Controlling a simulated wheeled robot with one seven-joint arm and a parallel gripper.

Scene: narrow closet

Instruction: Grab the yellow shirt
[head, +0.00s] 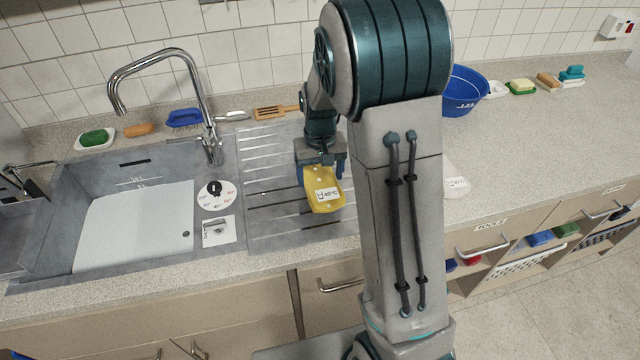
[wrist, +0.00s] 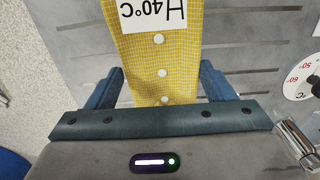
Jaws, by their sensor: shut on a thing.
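The yellow shirt (head: 325,189) is a small checked piece with white buttons and a white label. In the head view it is at the drainboard, right of the sink. It also shows in the wrist view (wrist: 161,55), where the label reads "H 40°C". My gripper (head: 320,172) is shut on the shirt, with one blue finger at each side of it in the wrist view (wrist: 160,88). The head view does not clearly show whether the shirt touches the drainboard (head: 275,228). My arm hides part of the counter to the right.
The sink (head: 130,225) with a tall curved faucet (head: 155,60) is at left. A wooden-handled brush (head: 275,112), a blue bucket (head: 463,92) and several soaps and sponges stand along the back. A white labelled piece (head: 456,184) lies right of my arm. Counter at right is mostly clear.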

